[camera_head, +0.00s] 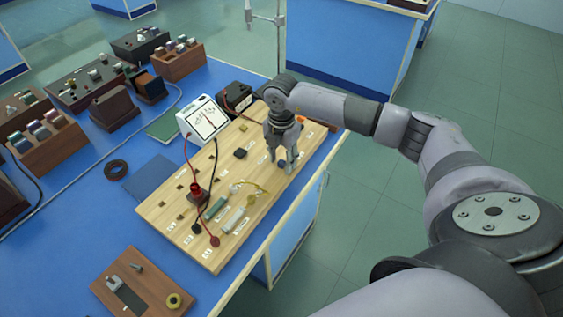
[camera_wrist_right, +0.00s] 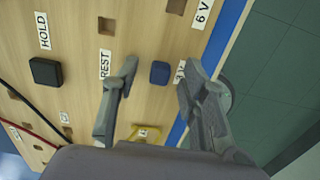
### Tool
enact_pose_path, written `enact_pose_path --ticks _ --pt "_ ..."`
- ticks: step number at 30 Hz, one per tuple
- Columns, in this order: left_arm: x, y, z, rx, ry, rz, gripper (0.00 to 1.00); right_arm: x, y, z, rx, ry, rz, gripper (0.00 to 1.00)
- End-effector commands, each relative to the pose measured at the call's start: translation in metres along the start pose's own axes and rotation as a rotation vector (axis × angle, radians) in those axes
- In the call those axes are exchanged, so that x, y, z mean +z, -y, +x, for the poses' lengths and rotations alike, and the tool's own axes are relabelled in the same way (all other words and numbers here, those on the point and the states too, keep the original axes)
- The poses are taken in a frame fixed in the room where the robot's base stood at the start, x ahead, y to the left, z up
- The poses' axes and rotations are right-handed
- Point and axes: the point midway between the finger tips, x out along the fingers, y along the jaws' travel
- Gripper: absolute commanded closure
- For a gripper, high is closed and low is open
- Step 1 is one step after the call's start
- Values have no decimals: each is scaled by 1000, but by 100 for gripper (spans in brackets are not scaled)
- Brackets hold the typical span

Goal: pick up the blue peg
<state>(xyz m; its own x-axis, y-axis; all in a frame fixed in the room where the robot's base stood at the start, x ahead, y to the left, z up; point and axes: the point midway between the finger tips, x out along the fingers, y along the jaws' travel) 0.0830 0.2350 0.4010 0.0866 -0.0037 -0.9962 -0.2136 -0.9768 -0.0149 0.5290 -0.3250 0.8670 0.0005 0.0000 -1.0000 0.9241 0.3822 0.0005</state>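The blue peg (camera_wrist_right: 160,72) is a small dark blue block on the wooden board (camera_wrist_right: 90,15), near the board's right edge. In the right wrist view it lies between the two open fingers of my right gripper (camera_wrist_right: 158,85), with space on both sides. In the head view the blue peg (camera_head: 282,163) shows just under the fingertips of my right gripper (camera_head: 285,165), which points down at the board. The gripper is empty. My left gripper is in neither view.
A black block (camera_wrist_right: 45,71) sits left of the gripper by a HOLD label. A white meter (camera_head: 203,120) stands at the board's back left, with red and black cables. Wooden racks (camera_head: 47,143) fill the blue table's left. Open floor lies to the right.

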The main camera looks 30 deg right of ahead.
Motion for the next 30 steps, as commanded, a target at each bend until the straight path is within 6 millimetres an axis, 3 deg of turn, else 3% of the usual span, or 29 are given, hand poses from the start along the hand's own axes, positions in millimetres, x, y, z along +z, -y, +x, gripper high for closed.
enact_pose_path --ticks 5,23,30 --pt "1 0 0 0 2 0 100 0 0 0 0 0 0 61" --pt "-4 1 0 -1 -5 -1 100 0 0 0 0 0 0 100" --pt "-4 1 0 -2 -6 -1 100 0 0 0 0 0 0 100"
